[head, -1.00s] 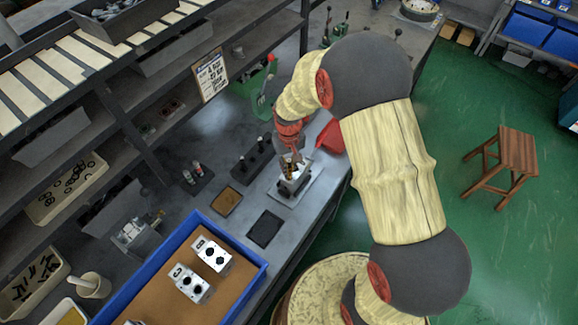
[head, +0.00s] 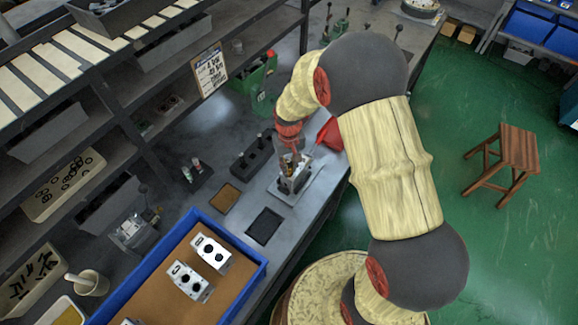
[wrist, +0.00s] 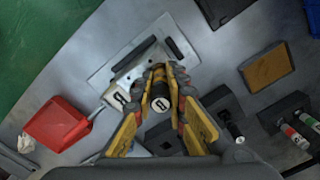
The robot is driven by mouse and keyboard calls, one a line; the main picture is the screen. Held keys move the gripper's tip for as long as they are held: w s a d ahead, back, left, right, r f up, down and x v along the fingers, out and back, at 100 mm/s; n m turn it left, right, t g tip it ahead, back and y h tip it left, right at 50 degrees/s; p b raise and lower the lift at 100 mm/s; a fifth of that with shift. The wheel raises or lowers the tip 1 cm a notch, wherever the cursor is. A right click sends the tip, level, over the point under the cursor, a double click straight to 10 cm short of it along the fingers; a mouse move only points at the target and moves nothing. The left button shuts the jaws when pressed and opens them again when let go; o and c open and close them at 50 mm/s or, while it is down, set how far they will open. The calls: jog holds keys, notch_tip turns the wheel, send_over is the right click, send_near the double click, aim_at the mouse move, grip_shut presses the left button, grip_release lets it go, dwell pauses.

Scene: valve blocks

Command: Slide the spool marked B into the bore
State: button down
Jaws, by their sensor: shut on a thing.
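My gripper (wrist: 166,82) is shut on a dark spool (wrist: 160,116) in the wrist view. The spool's end carries a white label that appears to read B. A metal valve block (head: 293,183) stands on a light plate (head: 283,195) on the bench, with my gripper (head: 291,158) directly over it in the head view. A labelled corner of the block (wrist: 117,97) shows beside the fingers in the wrist view. The bore and the spool's lower end are hidden, so I cannot tell how far the spool is inside.
A black rack (head: 250,160) with upright pegs stands left of the block. A red bin (head: 331,134) is close on the right. A blue tray (head: 253,285) with white blocks (head: 211,254) is in front. Dark (head: 264,226) and tan (head: 225,198) pads lie between.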

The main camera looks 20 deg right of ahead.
jog(key=shift+f+b, duration=0.35)
jog(key=shift+f, duration=0.35)
jog(key=c, duration=1.7)
grip_release()
notch_tip(320, 180, up, 12)
jog(key=shift+w+f, duration=0.1)
jog(key=shift+w, duration=0.05)
